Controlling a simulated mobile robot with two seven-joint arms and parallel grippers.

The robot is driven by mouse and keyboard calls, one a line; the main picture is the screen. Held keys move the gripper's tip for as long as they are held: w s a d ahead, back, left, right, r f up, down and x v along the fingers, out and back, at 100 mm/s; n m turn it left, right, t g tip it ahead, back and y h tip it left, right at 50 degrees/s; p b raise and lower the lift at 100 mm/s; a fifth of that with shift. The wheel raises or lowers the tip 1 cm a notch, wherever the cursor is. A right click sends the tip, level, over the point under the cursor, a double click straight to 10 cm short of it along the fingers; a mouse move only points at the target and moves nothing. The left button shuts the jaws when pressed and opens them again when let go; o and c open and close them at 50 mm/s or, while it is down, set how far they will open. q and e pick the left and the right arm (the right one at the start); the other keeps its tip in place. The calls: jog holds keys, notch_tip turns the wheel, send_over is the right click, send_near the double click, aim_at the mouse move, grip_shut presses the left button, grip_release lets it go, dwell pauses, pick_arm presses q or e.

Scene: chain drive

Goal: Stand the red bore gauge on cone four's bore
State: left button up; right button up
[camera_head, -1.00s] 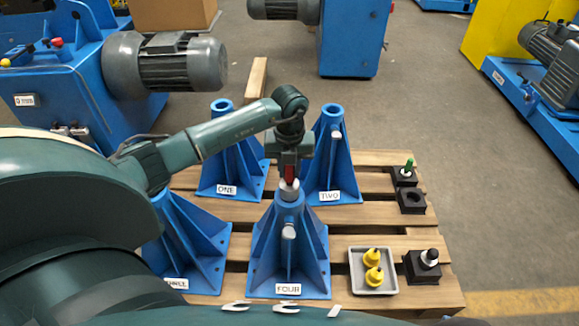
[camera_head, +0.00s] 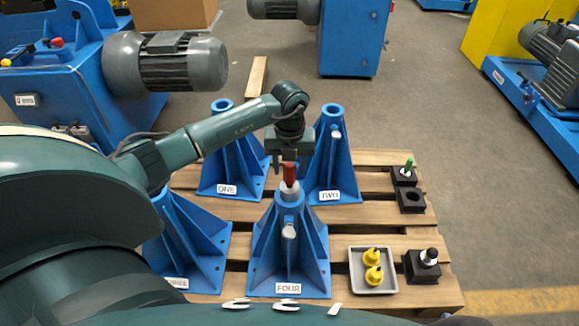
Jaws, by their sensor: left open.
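The red bore gauge (camera_head: 290,174) stands upright at the top of cone four (camera_head: 289,250), its red handle up and a pale metal part below it at the bore. The blue cone carries a FOUR label on its base. My left gripper (camera_head: 289,165) is open just above and behind the gauge, with its fingers apart from the handle as far as I can see. The bore itself is hidden by the gauge. My right gripper is not in view.
Blue cones one (camera_head: 228,165), two (camera_head: 333,165) and three (camera_head: 190,245) stand around on the wooden pallet (camera_head: 375,213). At right are a grey tray (camera_head: 352,283) with yellow pieces, a green-handled gauge (camera_head: 408,168), an empty black holder (camera_head: 411,201) and a black-topped piece (camera_head: 428,258).

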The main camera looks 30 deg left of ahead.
pick_arm(q)
notch_tip(320, 180, up, 11)
jog(key=p, duration=0.2)
jog(key=s+d+f+m+g+h, duration=0.15)
jog(key=s+d+h, duration=0.35)
jog(key=d, duration=0.6)
jog(key=s+d+f+m+h, duration=0.1)
jog(key=s+d+m+h, duration=0.35)
jog(key=d, duration=0.65)
jog(key=s+d+r+n+t+h, duration=0.5)
jog(key=d+r+n+t+h, duration=0.15)
jog(key=r+n+h, duration=0.35)
jog(key=a+f+n+t+y, duration=0.3)
jog(key=a+n+t+y, duration=0.65)
jog(key=n+t, duration=0.55)
jog(key=s+a+f+n+g+y, duration=0.2)
jog(key=s+f+n+g+y, duration=0.3)
jog(key=f+n+g, duration=0.1)
notch_tip(320, 180, down, 2)
jog(key=shift+a+f+n, duration=0.1)
jog(key=shift+a+n, duration=0.25)
jog(key=shift+n, duration=0.45)
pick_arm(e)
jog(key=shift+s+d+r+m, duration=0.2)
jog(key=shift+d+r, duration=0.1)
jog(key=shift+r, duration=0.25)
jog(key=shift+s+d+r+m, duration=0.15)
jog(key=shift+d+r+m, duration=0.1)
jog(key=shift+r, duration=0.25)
